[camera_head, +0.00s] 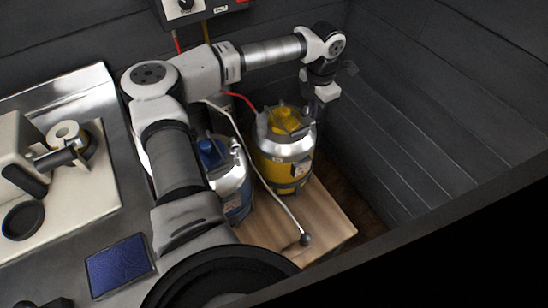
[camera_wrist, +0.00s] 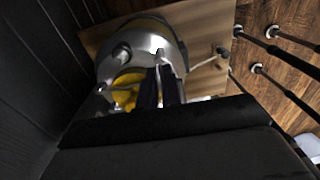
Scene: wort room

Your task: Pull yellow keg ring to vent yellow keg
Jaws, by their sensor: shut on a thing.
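The yellow keg (camera_head: 284,160) stands upright on a wooden board, with a silver upper body and a yellow top. In the wrist view its silver top (camera_wrist: 150,45) and yellow cap (camera_wrist: 128,85) show close in front of my gripper. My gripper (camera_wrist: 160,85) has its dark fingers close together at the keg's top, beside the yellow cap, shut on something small. The yellow keg ring is hidden between or behind the fingers, so I cannot make out its shape. In the head view my gripper (camera_head: 306,108) is at the right side of the keg's top.
A blue keg (camera_head: 232,185) stands just left of the yellow one. The wooden board (camera_head: 330,222) has bare room at the right. Dark plank walls (camera_head: 440,110) stand close behind and right.

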